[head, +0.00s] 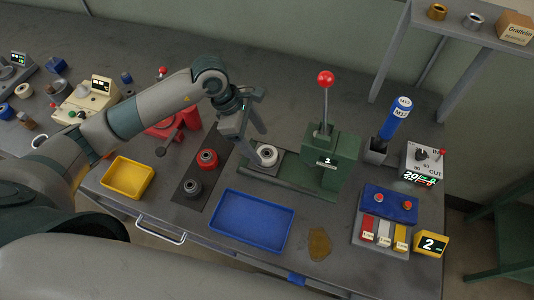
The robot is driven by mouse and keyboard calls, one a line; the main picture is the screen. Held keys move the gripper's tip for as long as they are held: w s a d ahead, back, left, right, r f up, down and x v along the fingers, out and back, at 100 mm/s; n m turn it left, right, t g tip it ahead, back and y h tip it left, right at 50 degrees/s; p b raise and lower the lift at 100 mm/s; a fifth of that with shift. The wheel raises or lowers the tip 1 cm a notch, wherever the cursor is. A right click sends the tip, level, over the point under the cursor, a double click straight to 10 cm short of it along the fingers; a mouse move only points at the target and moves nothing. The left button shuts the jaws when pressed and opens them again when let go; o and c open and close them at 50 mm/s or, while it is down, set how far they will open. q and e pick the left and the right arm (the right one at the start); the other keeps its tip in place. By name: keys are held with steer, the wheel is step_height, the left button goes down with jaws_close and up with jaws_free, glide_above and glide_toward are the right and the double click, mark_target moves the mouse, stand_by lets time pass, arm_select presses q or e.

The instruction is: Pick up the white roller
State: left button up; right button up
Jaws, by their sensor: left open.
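The white roller (266,156) is a short pale cylinder with a dark centre. It sits upright on the grey plate at the left end of the green press (322,168), which has a red-knobbed lever. My left gripper (254,144) is open, pointing down just left of and above the roller. Its fingers partly overlap the roller's surroundings, and I cannot tell whether they touch it. A red roller (208,159) and a grey roller (192,188) stand on a dark mat to the left. My right gripper is not in view.
A blue tray (252,221) lies in front, empty. A yellow tray (127,178) and a red device (172,124) are to the left. A brown stain (319,244) marks the bench front.

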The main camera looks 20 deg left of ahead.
mark_target(266, 153)
arm_select(q)
steer(key=shift+d+f+p, duration=0.4)
steer(key=shift+f+p, duration=0.15)
steer(key=shift+p, duration=0.15)
steer(key=shift+p+x, duration=0.55)
steer(key=shift+x, duration=0.45)
steer(key=shift+w+d+f, duration=0.1)
steer(key=shift+d+f, duration=0.1)
steer(key=shift+f, duration=0.4)
steer(key=c, duration=1.4)
steer(key=shift+r, duration=0.15)
